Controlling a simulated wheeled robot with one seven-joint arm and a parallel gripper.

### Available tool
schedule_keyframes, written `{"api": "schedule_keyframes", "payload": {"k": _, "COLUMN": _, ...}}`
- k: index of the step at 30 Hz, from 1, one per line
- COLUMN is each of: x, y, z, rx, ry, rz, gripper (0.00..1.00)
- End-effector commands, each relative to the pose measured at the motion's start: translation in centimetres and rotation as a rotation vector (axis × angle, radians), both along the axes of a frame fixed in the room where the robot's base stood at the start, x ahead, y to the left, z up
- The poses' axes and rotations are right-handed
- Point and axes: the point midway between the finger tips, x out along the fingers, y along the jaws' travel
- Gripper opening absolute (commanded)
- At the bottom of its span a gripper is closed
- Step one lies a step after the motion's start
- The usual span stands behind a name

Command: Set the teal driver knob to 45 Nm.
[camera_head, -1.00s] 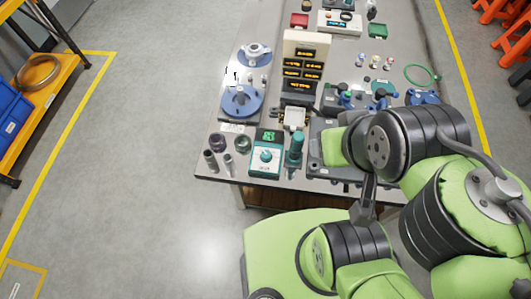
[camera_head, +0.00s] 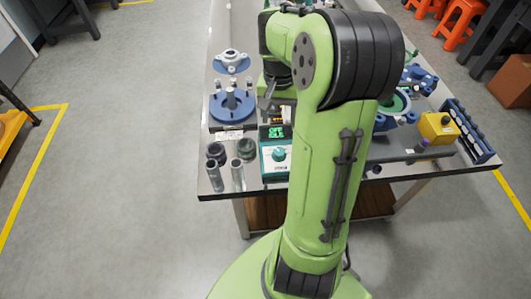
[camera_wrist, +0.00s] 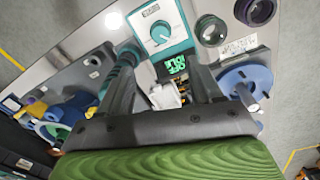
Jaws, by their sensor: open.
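The teal driver knob (camera_head: 279,153) is on the white face of a teal-edged setting box near the table's front edge. In the wrist view the round knob (camera_wrist: 160,33) lies beyond my fingertips, with nothing gripping it. Its exact pointer angle is too small to read. The box's green-lit display (camera_head: 276,132) also shows in the wrist view (camera_wrist: 174,65), but I cannot read its text surely. My gripper (camera_wrist: 163,72) is open and empty, fingers apart above the table. A teal-handled driver (camera_wrist: 122,68) is partly behind the left-hand finger. My arm hides much of the table in the head view.
Metal sockets (camera_head: 214,175) and dark rings (camera_head: 246,149) stand left of the box. A blue flanged fixture (camera_head: 232,106) is behind them. A yellow block (camera_head: 438,127) and a blue rack (camera_head: 470,130) stand at the right.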

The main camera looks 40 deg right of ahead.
Motion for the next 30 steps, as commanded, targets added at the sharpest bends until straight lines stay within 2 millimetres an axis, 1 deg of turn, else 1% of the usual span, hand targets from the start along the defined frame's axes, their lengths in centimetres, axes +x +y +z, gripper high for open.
{"api": "schedule_keyframes", "payload": {"k": 1, "x": -0.1, "y": 0.0, "z": -1.6, "rx": 0.003, "ry": 0.004, "rz": 0.001, "gripper": 0.65}}
{"api": "schedule_keyframes", "payload": {"k": 9, "x": -0.4, "y": -0.1, "z": -8.7, "rx": 0.004, "ry": 0.005, "rz": 0.002, "gripper": 0.65}}
{"api": "schedule_keyframes", "payload": {"k": 12, "x": -0.4, "y": -0.2, "z": -11.0, "rx": 0.004, "ry": 0.003, "rz": 0.004, "gripper": 0.65}}
{"api": "schedule_keyframes", "payload": {"k": 15, "x": -0.5, "y": -0.2, "z": -12.7, "rx": 0.002, "ry": 0.002, "rz": 0.003, "gripper": 0.65}}
{"api": "schedule_keyframes", "payload": {"k": 19, "x": -0.5, "y": -0.3, "z": -13.7, "rx": 0.001, "ry": 0.001, "rz": 0.004, "gripper": 0.65}}
{"api": "schedule_keyframes", "payload": {"k": 27, "x": -0.5, "y": -0.3, "z": -13.8, "rx": -0.001, "ry": 0.001, "rz": 0.004, "gripper": 0.65}}
{"api": "schedule_keyframes", "payload": {"k": 29, "x": -0.5, "y": -0.3, "z": -13.8, "rx": -0.001, "ry": 0.001, "rz": 0.004, "gripper": 0.55}}
{"api": "schedule_keyframes", "payload": {"k": 30, "x": -0.5, "y": -0.3, "z": -13.7, "rx": -0.001, "ry": 0.001, "rz": 0.004, "gripper": 0.49}}
